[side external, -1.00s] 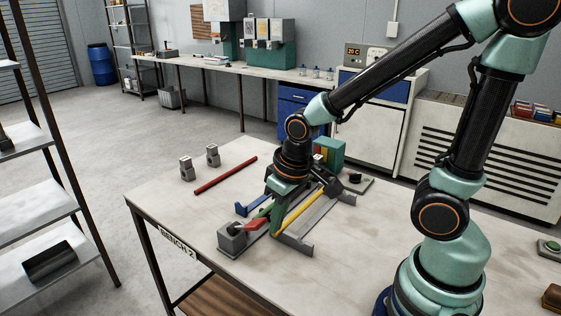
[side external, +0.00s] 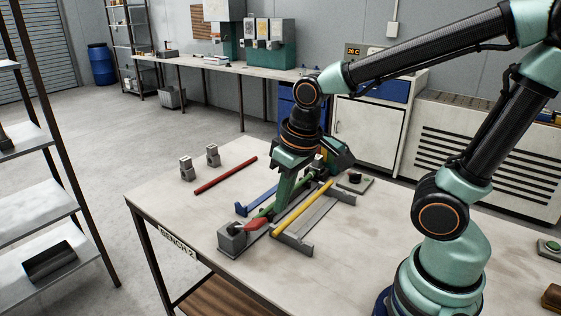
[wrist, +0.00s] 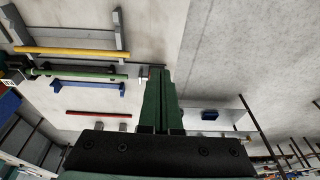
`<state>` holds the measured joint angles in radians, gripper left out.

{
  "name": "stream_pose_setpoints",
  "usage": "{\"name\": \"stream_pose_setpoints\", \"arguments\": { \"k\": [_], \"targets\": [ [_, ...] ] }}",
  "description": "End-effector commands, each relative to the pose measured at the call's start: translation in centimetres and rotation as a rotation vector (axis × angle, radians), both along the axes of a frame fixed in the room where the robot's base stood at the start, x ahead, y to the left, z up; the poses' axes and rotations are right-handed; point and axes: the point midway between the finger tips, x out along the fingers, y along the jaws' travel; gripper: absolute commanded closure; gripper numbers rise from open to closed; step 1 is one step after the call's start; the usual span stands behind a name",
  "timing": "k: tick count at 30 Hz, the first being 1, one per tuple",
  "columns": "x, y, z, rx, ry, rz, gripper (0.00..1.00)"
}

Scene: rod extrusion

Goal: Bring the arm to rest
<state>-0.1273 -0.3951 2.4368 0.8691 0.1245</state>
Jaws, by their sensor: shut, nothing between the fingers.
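My gripper (side external: 279,207) points down above the bench, shut and empty, beside the green rod. In the wrist view the fingers (wrist: 157,72) lie together at the centre. A yellow rod (side external: 303,208) lies across the grey rack (side external: 292,238); it also shows in the wrist view (wrist: 65,51). A green rod (wrist: 85,74) lies near the blue bracket (wrist: 88,87); in the side view my fingers partly hide it. A red rod (side external: 225,174) lies to the left, behind. Whether my fingertips touch anything is unclear.
A grey block (side external: 232,238) with a red lever (side external: 257,225) stands at the bench's front left. Two small grey blocks (side external: 187,170) stand near the red rod. A black knob on a plate (side external: 354,179) is to the right.

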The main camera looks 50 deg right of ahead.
Motion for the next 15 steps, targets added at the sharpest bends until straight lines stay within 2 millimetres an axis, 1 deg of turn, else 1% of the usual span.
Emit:
{"name": "stream_pose_setpoints", "arguments": {
  "k": [5, 7, 15],
  "targets": [
    [0.0, -0.1, 0.1, 0.000, -0.003, 0.000, 1.00],
    [0.1, -0.3, 0.6, 0.000, -0.022, -0.002, 1.00],
    [-0.2, -2.8, 4.8, -0.013, -0.197, -0.011, 1.00]
  ]
}}
